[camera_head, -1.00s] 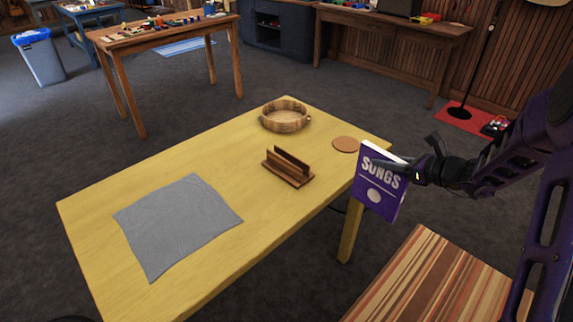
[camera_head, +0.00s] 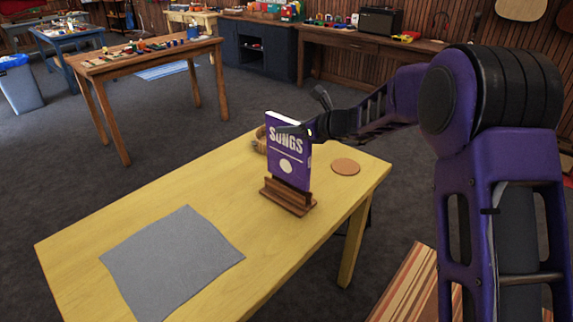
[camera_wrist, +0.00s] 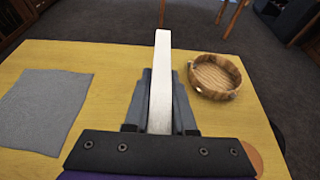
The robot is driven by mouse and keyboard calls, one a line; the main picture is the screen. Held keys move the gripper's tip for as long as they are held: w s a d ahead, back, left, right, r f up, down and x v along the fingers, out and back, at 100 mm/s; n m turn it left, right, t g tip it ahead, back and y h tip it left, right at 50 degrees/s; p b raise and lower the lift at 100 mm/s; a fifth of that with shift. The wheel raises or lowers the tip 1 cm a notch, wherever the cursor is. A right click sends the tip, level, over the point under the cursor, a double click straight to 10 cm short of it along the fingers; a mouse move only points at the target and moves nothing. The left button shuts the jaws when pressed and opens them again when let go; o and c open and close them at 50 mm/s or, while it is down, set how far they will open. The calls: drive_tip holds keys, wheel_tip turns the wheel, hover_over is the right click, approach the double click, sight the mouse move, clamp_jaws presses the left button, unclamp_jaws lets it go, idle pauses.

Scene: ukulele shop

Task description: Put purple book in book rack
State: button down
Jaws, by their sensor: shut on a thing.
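The purple book (camera_head: 287,158), marked "SONGS" in white, is upright in the head view. My gripper (camera_head: 305,130) is shut on its upper edge. In the wrist view the book (camera_wrist: 160,80) shows edge-on, pale, between my gripper's two fingers (camera_wrist: 160,105). The wooden book rack (camera_head: 288,197) stands on the yellow table, with the book's lower edge at its slot. I cannot tell whether the book rests on the rack's bottom or hangs just above it. The rack is hidden in the wrist view.
The yellow table (camera_head: 180,215) also carries a grey cloth (camera_head: 172,262), a round coaster (camera_head: 345,166) and a wooden bowl (camera_wrist: 215,74), mostly behind the book in the head view. A striped surface (camera_head: 405,285) is at the lower right.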

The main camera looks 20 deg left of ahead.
sight(288, 147)
drive_tip(key=shift+f+b, duration=0.4)
drive_tip(key=shift+f, duration=2.55)
drive_tip(key=shift+f, duration=0.2)
drive_tip(key=c, duration=0.7)
unclamp_jaws()
drive_tip(key=shift+c, duration=0.2)
drive_tip(key=shift+r, duration=0.2)
drive_tip(key=v, duration=1.2)
